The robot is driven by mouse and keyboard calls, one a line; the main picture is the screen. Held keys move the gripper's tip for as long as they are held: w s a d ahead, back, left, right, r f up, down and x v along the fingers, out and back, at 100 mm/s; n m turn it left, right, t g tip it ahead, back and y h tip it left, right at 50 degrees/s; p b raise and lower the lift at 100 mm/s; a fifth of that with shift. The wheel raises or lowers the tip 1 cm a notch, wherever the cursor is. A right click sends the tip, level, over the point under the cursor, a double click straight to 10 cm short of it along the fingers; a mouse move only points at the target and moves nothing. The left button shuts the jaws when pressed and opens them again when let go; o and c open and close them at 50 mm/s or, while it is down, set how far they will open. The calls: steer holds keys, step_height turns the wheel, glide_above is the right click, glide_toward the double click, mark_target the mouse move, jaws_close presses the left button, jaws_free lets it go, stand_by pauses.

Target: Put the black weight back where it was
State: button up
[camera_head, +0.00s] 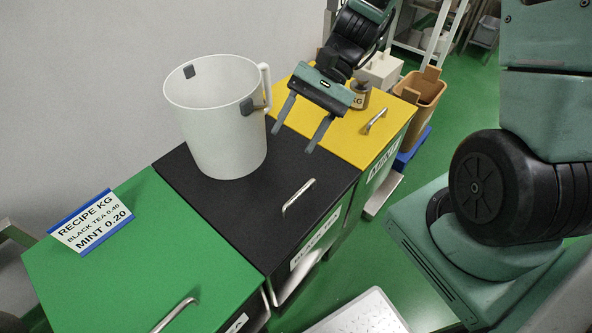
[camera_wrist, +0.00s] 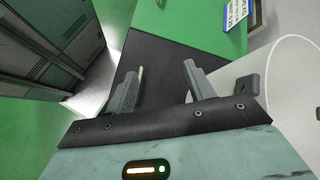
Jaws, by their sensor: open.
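My gripper (camera_head: 294,140) is open and empty, with its fingers pointing down above the black bin lid (camera_head: 200,190), near the yellow lid. A small grey-brown weight (camera_head: 359,94) with a "KG" label stands on the yellow bin lid (camera_head: 345,140), behind and to the right of my gripper. It looks more brown than black. No plainly black weight shows, and my arm hides part of the yellow lid. In the wrist view, my gripper's spread fingers (camera_wrist: 162,70) have nothing between them but the dark lid (camera_wrist: 165,60) below.
A white jug (camera_head: 215,130) with dark pads stands on the black lid, close left of my gripper. A recipe sign (camera_head: 92,222) stands on the green lid (camera_head: 130,275). A white box (camera_head: 382,70) and a brown bin (camera_head: 425,90) are behind. The black lid's front is clear.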

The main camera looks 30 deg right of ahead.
steer(key=s+a+r+n+t+h, duration=0.1)
steer(key=s+a+r+n+h, duration=0.2)
steer(key=s+n, duration=0.3)
steer(key=s+a+r+n+t+h, duration=0.2)
steer(key=s+a+n+h, duration=0.3)
steer(key=n, duration=0.4)
steer(key=shift+s+r+n+h, duration=0.3)
steer(key=shift+s+r, duration=0.1)
steer(key=shift+s, duration=0.5)
